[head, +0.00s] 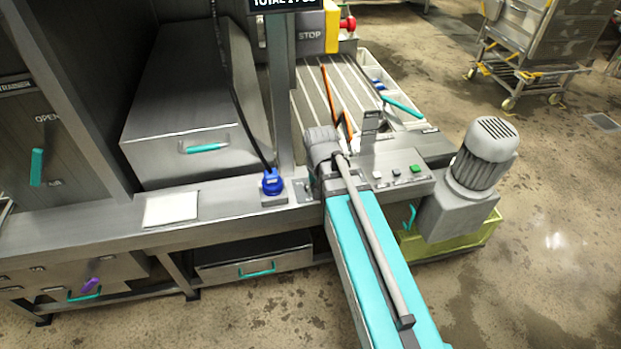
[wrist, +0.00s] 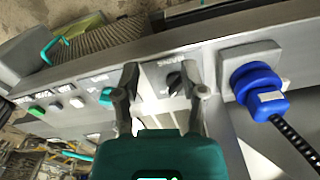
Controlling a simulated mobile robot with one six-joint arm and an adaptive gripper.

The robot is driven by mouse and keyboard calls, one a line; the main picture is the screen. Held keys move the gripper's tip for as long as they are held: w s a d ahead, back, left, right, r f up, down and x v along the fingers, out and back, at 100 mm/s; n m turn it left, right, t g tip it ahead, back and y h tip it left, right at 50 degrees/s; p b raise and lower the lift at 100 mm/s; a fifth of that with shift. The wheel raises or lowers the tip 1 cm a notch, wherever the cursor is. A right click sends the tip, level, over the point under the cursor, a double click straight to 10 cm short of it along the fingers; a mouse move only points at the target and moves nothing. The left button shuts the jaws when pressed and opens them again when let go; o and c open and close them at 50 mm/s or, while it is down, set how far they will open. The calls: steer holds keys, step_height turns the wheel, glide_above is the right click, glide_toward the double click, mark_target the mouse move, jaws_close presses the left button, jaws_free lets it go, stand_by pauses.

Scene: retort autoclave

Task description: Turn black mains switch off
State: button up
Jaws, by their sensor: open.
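The black mains switch (wrist: 174,81) is a small rotary knob on a grey plate with an upside-down label, in the wrist view. My gripper (wrist: 161,72) is open, with one finger on each side of the switch in the picture. The knob shows between the fingers with visible gaps. I cannot tell whether the fingertips are level with it or still above it.
A blue plug (head: 271,182) with a black cable sits beside the switch plate; it also shows in the wrist view (wrist: 262,92). A grey motor (head: 484,154) stands at the right.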

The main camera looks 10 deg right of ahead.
steer(key=w+r+m+p, duration=0.4)
steer(key=w+r+m, duration=0.1)
steer(key=w, duration=0.6)
steer(key=shift+w+r+m+p, duration=0.15)
steer(key=shift+r+m+p, duration=0.15)
steer(key=shift+m, duration=0.4)
steer(key=shift+f, duration=0.15)
step_height(320, 180, down, 14)
steer(key=b, duration=1.3)
steer(key=shift+r+b, duration=0.25)
steer(key=shift+b, duration=0.15)
steer(key=shift+c, duration=0.2)
jaws_close()
steer(key=shift+a, duration=0.1)
